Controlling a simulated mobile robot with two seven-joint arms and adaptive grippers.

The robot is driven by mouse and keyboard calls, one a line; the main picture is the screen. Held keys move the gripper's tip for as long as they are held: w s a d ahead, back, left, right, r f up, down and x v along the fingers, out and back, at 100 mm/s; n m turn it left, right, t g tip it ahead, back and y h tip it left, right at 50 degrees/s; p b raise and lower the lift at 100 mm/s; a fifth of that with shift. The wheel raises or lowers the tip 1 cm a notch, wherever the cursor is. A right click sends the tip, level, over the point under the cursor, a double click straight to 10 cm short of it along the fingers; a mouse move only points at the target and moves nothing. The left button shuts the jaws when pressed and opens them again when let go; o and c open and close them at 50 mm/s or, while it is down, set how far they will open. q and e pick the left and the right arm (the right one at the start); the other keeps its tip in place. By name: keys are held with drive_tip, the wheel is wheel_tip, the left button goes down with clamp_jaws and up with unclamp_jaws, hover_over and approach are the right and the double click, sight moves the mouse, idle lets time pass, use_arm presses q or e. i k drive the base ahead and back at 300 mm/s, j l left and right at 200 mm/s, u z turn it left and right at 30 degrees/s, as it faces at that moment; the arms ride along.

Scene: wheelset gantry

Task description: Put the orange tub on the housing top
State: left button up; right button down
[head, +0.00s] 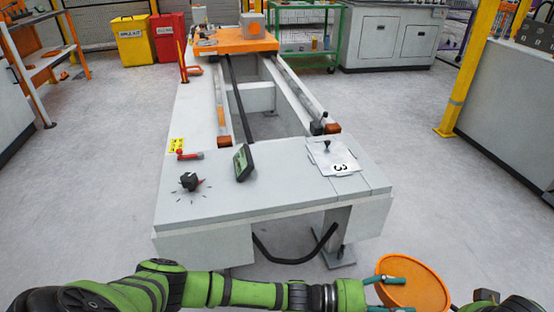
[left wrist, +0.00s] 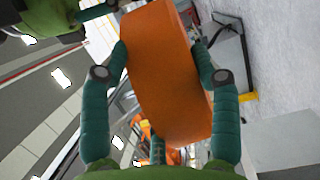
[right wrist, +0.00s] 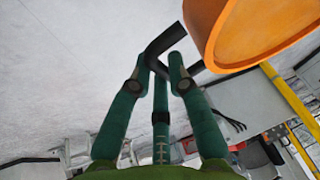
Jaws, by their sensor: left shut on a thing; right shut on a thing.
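The orange tub (head: 418,286) is at the bottom right of the head view, in front of the white machine and tilted, its round face showing. My left gripper (head: 385,287) is shut on it. In the left wrist view the tub (left wrist: 165,75) sits between the teal fingers. The tub's rim (right wrist: 228,45) also shows in the right wrist view, beside my right gripper (right wrist: 160,65). That gripper is shut on a dark bent bar (right wrist: 172,37); I cannot tell what the bar belongs to. The white housing top (head: 270,185) is flat, beyond the tub.
On the top stand a black knob (head: 189,181), a red handle (head: 190,155), a small screen (head: 242,163) and a plate marked 3 (head: 333,158). Rails lead back to an orange carriage (head: 235,42). A black cable (head: 290,260) hangs below the front edge. A yellow post (head: 466,75) stands right.

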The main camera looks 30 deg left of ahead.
sight(289, 185)
drive_tip(key=u, duration=1)
drive_tip(key=i+u, duration=0.1)
drive_tip(key=i, duration=0.9)
